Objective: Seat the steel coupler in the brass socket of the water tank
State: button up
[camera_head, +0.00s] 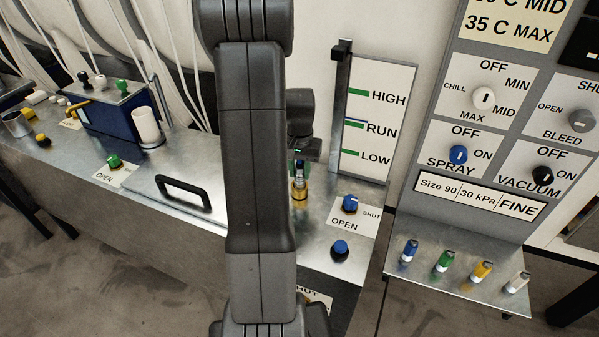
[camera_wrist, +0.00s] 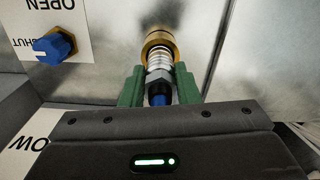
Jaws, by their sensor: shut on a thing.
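The steel coupler (camera_wrist: 159,73), with a dark blue rear part, is between the green fingers of my gripper (camera_wrist: 160,88) in the wrist view. My gripper is shut on it. The brass socket (camera_wrist: 158,38) is straight ahead of the coupler, and the coupler's front end meets or overlaps its ring. I cannot tell how deep it sits. In the head view the brass socket (camera_head: 299,194) stands upright on the water tank's metal top (camera_head: 322,207). The coupler (camera_head: 300,171) is upright just above it, partly hidden by my gripper (camera_head: 301,158) and arm.
A blue OPEN/SHUT knob (camera_head: 350,203) and another blue knob (camera_head: 340,249) are right of the socket. A level gauge board (camera_head: 377,122) stands behind. A black-handled lid (camera_head: 183,190) is at left. Several coloured connectors stand on a right-hand shelf (camera_head: 456,292).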

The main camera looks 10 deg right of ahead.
jog(key=shift+f, duration=0.75)
jog(key=shift+f+b, duration=0.3)
jog(key=shift+f, duration=0.05)
jog(key=o, duration=1.1)
jog(key=shift+c, duration=0.2)
jog(key=shift+r, duration=0.15)
jog(key=shift+r+p, duration=0.3)
jog(key=shift+p, duration=0.15)
notch_tip(320, 180, up, 12)
jog(key=shift+f+b, duration=0.1)
jog(key=shift+b, duration=0.55)
